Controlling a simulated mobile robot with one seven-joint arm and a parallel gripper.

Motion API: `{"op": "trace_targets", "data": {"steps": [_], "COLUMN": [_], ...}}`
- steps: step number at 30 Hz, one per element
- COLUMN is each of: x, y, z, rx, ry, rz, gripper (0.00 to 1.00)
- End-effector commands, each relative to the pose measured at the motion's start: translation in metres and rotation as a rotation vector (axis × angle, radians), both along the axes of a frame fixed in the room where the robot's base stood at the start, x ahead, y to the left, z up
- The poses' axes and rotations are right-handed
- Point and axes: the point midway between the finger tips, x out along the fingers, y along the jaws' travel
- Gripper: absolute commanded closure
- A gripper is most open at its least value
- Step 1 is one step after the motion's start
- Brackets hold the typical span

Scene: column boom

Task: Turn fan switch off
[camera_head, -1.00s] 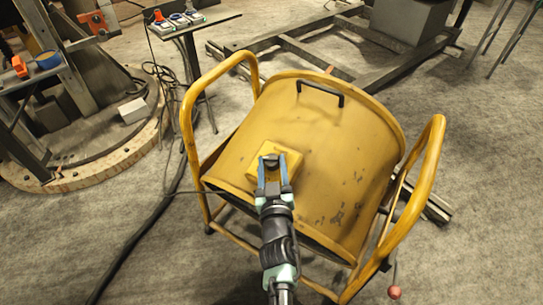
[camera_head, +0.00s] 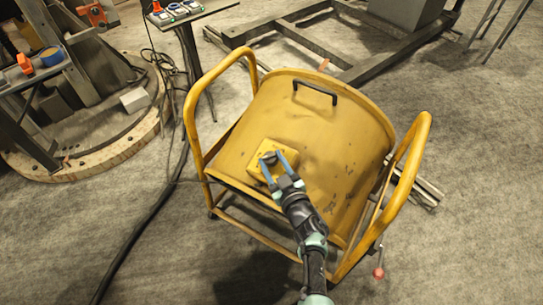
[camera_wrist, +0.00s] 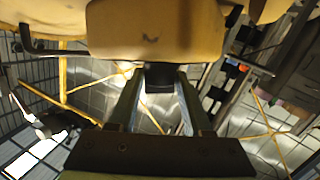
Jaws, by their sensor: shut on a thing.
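The fan is a yellow drum housing (camera_head: 330,128) in a tubular yellow frame, with a black handle on top. A yellow switch box (camera_head: 257,172) sits on the drum's left side, with a small dark switch knob (camera_head: 268,157) on its face. My gripper (camera_head: 275,161) reaches in from the lower right. Its two blue-lined fingers are at the knob, one on each side. In the wrist view, the fingers (camera_wrist: 160,88) are closed about a dark block, the knob (camera_wrist: 160,78), in front of a yellow surface. The fingers partly hide the knob and box face.
A small table (camera_head: 190,14) with several switch or socket units stands behind the fan. A black cable (camera_head: 150,225) runs along the floor at left. A round wooden base (camera_head: 85,168) lies at far left, and a metal frame (camera_head: 300,38) behind. The right floor is mostly clear.

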Motion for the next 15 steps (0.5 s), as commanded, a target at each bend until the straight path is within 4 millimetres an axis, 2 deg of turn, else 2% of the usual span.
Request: {"op": "trace_targets", "data": {"steps": [1, 15], "x": [0.0020, 0.0070], "y": [-0.0053, -0.0098], "z": [0.0025, -0.0042], "rx": [-0.010, -0.128], "ry": [0.006, 0.072], "rz": [0.024, 0.425], "gripper": [1.00, 1.00]}}
